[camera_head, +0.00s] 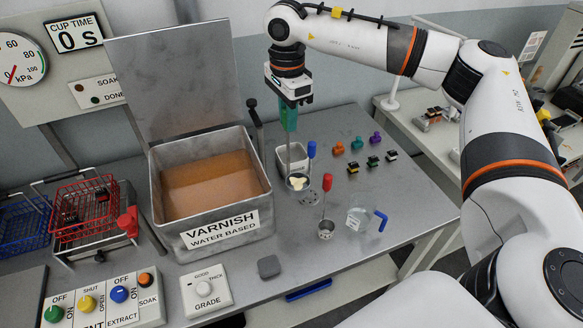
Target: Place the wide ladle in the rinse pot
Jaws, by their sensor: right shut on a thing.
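My right gripper (288,104) is shut on the green handle (289,121) of an upright tool, which I take to be the wide ladle. Its thin shaft runs straight down in front of a pale rectangular pot (281,155), likely the rinse pot. A round metal bowl with a pale inside (298,183) shows near the shaft's lower end, at the pot's near side. I cannot tell whether the bowl touches the pot or the table. My left gripper is not in view.
A blue-handled tool (311,149) and a red-handled ladle (326,231) stand close by. A clear jug with a blue handle (362,219) is to the right. The open varnish tank (213,238) stands left. Several coloured connectors (355,143) lie behind right.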

